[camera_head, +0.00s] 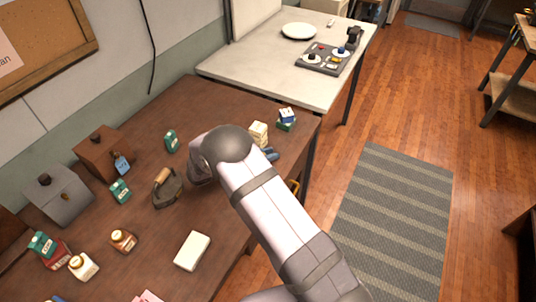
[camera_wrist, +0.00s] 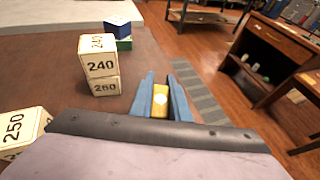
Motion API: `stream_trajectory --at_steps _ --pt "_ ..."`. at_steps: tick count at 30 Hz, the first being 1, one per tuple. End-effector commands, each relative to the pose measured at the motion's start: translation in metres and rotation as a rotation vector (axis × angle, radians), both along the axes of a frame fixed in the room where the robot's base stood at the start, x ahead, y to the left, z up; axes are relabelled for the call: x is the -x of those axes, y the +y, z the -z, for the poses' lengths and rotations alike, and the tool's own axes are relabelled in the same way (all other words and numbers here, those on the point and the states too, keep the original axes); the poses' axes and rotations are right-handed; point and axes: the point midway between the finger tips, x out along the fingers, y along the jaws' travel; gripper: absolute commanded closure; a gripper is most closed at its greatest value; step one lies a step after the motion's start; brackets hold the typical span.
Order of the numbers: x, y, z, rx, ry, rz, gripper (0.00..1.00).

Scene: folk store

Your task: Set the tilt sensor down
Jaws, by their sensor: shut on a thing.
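My gripper (camera_wrist: 164,98) is shut on a small yellow block with a pale round spot, which looks like the tilt sensor (camera_wrist: 160,101). The sensor sits between the two blue fingers in the wrist view. In the head view the blue fingertips (camera_head: 268,154) show just past my arm, near the right edge of the brown table (camera_head: 215,100). The sensor itself is hidden there behind my arm. I cannot tell whether the sensor touches the tabletop.
Stacked cream blocks marked 240 and 260 (camera_wrist: 100,66) stand left of the fingers. A blue and green stack (camera_head: 287,119) is behind them. A block marked 250 (camera_wrist: 20,128) is near at left. An iron (camera_head: 167,188) and several boxes occupy the table's left part.

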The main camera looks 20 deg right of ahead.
Motion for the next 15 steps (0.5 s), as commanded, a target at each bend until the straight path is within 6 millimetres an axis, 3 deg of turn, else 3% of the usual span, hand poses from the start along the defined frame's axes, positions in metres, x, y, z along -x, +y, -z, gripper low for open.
stream_trajectory --at_steps 1,3,15 --pt "0.0 0.0 0.0021 0.0 0.0 0.0 0.82" --pt "0.0001 0.0 0.0011 0.0 0.0 0.0 0.66" --pt "0.0 0.0 -0.0026 0.0 0.0 0.0 0.66"
